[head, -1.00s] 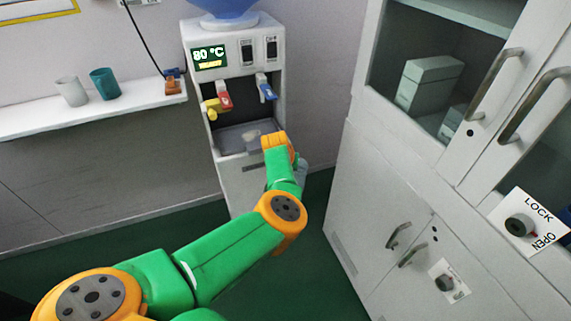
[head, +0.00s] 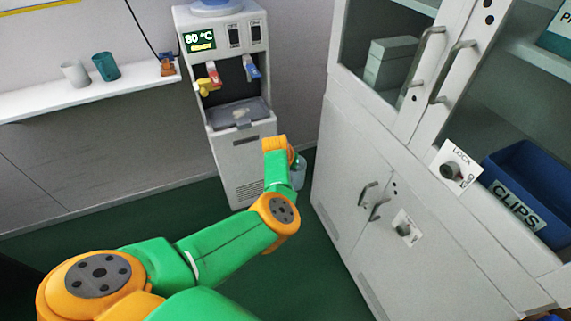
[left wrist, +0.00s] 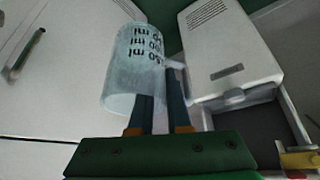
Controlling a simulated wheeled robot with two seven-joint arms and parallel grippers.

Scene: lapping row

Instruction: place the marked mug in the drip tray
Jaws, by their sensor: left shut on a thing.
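The marked mug (left wrist: 130,75) is translucent pale blue with dark ml markings, which read upside down in the left wrist view. In the head view it shows partly (head: 298,174), behind my left wrist. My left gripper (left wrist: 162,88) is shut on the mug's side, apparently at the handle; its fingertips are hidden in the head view. The grey drip tray (head: 224,117) sits in the water dispenser's recess, below the taps. The mug is apart from it, lower and to the right in the head view. My right gripper is in neither view.
The white water dispenser (head: 240,155) has red, blue and yellow taps and also shows in the left wrist view (left wrist: 225,50). A white cabinet (head: 345,160) stands close on the right. Two cups (head: 105,66) stand on the left shelf. Green floor between is clear.

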